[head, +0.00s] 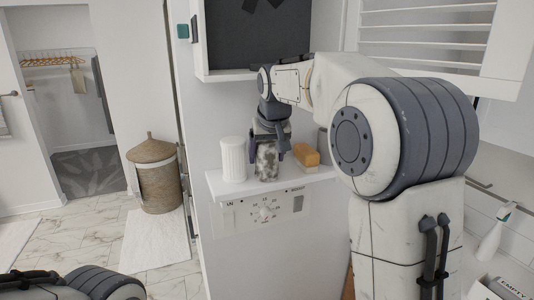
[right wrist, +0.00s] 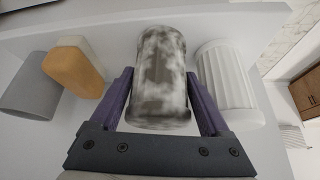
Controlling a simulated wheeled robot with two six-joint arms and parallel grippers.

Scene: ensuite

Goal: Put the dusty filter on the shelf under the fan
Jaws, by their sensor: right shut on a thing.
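The dusty filter (head: 266,163) is a white cylinder with grey-brown blotches. It stands upright at the shelf (head: 229,187) under the dark fan panel (head: 272,38); I cannot tell whether its base touches the shelf. My right gripper (head: 268,145) comes down from above and is shut on the filter. In the right wrist view the filter (right wrist: 162,75) sits between the two purple fingers. A clean white ribbed filter (head: 233,160) stands on the shelf just left of it. My left arm shows only partly at the bottom left, with its gripper out of view.
A brush-like orange and cream block (head: 306,156) and a grey cylinder (head: 323,145) stand right of the dusty filter on the shelf. A control panel with a dial (head: 264,212) is below. A wicker basket (head: 155,175) stands on the floor at left. A spray bottle (head: 494,235) is at right.

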